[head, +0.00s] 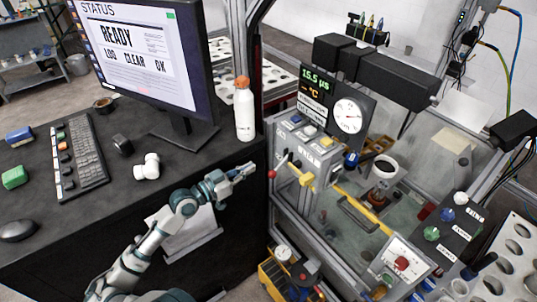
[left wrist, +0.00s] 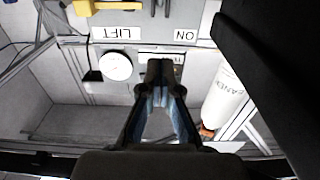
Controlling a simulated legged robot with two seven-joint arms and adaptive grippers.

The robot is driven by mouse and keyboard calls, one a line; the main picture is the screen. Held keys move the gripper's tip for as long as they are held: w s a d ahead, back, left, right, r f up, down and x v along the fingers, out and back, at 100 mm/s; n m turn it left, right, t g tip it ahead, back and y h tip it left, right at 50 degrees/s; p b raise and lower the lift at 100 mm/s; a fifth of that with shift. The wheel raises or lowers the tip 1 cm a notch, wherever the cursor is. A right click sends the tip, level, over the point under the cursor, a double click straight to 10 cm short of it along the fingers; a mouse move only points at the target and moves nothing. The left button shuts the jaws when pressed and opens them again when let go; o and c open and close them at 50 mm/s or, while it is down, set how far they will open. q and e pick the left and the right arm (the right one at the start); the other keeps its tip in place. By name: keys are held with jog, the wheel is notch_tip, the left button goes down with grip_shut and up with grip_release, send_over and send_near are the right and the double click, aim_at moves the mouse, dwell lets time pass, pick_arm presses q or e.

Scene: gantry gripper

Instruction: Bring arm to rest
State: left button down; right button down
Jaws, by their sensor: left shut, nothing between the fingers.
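My left gripper (head: 243,170) reaches in from the lower left in the head view, at the desk's right edge, beside the control panel of the gantry machine. Its fingers are closed with nothing between them; they also show in the left wrist view (left wrist: 160,72). A red-knobbed lever (head: 272,174) on the machine is just right of the fingertips, apparently apart from them. The yellow handle (head: 307,180) is further right. My right gripper does not show in either view.
A monitor (head: 140,50), keyboard (head: 78,152) and white bottle (head: 244,108) with an orange cap stand on the dark desk. The bottle is behind my left gripper. The gantry machine (head: 300,130) has a gauge (head: 347,113) and a white cup (head: 384,172). Room above the desk's front is clear.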

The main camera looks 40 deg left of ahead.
pick_arm(q)
jog(key=shift+f, duration=0.1)
